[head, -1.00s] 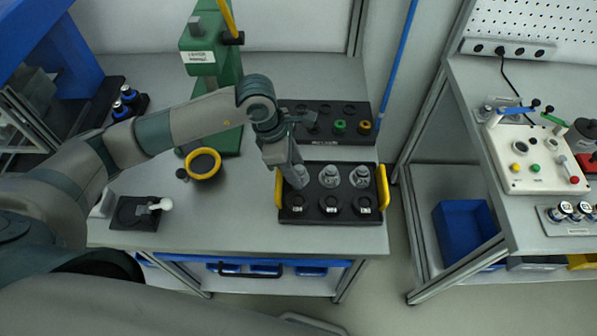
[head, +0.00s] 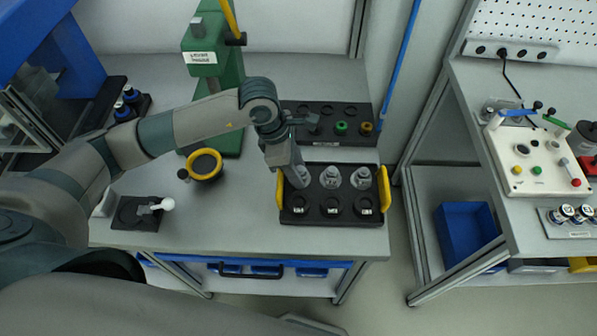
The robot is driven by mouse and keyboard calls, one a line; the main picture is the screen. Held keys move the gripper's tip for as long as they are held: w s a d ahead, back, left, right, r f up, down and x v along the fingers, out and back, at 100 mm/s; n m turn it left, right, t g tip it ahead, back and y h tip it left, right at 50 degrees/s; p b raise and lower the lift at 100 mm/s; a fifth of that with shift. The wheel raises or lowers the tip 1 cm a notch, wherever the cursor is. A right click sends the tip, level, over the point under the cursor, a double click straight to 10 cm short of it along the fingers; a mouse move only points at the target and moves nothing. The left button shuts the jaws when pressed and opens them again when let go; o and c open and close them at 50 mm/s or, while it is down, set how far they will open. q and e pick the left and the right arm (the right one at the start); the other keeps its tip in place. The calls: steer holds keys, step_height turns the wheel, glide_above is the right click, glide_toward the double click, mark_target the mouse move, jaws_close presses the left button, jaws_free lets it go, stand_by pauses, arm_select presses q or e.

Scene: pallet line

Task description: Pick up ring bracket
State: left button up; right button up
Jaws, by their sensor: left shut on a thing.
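The black tray (head: 312,216) with yellow handles at both ends sits near the table's front edge in the head view. Two grey metal ring brackets (head: 331,177) (head: 360,177) stand in its back row, at the middle and right places. My left gripper (head: 298,176) points down over the back-left place of the tray. It is shut on a grey ring bracket there, mostly hidden by the fingers. I cannot tell whether that bracket still touches the tray. My right gripper is not in view.
Behind the tray is a black rack (head: 327,122) with a green and an orange part. A green press (head: 215,75) stands back left. A yellow-rimmed round dish (head: 204,164) and a black fixture with a white knob (head: 140,212) lie left. The front table strip is clear.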

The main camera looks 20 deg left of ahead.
arm_select(q)
steer(key=shift+r, duration=0.15)
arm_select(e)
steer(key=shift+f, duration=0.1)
